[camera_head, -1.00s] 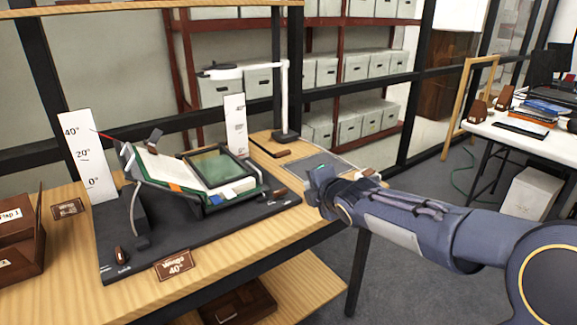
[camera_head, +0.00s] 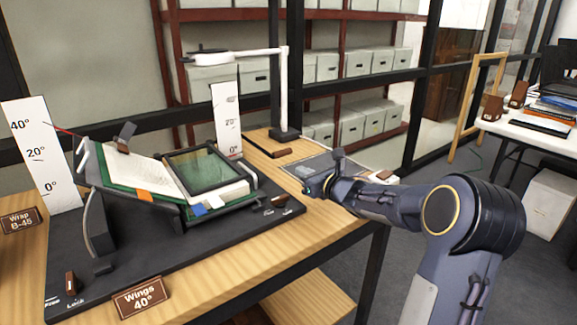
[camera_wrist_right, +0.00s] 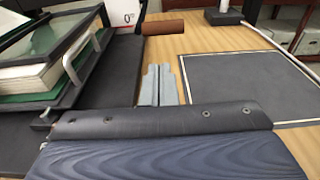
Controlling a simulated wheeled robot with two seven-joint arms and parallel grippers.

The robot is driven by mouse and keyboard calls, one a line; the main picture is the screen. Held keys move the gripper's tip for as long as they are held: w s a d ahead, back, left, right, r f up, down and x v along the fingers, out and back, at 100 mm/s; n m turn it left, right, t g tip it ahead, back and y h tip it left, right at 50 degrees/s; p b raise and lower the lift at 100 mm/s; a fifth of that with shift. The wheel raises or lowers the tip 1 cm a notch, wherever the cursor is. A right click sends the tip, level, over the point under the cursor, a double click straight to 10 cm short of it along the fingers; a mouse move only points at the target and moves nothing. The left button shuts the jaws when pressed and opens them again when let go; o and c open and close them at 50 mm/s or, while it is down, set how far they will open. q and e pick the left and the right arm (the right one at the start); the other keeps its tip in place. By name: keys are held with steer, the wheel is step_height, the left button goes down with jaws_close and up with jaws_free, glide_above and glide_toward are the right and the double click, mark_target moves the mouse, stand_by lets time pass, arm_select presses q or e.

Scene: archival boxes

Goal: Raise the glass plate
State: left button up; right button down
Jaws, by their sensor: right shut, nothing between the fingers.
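The glass plate (camera_head: 207,168), greenish glass in a dark frame, lies over the right page of an open book (camera_head: 140,176) on a dark cradle (camera_head: 165,240). A corner of the plate also shows in the wrist view (camera_wrist_right: 28,40). My right gripper (camera_head: 306,189) is to the right of the cradle, above the table edge area and apart from the plate. In the wrist view its two grey fingers (camera_wrist_right: 158,86) are together with nothing between them. My left gripper is not in view.
White angle scales (camera_head: 43,150) (camera_head: 227,118) stand behind the cradle. A white lamp arm (camera_head: 283,90) rises at the table's back. A dark mat (camera_wrist_right: 245,88) lies right of the cradle. A brown handle (camera_wrist_right: 163,27) shows beyond my fingers.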

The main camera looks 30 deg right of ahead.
steer(key=w, duration=0.3)
steer(key=w+f+p, duration=0.1)
steer(key=w, duration=0.5)
steer(key=shift+w+a+f, duration=0.15)
steer(key=shift+w+a, duration=0.2)
steer(key=shift+a, duration=0.05)
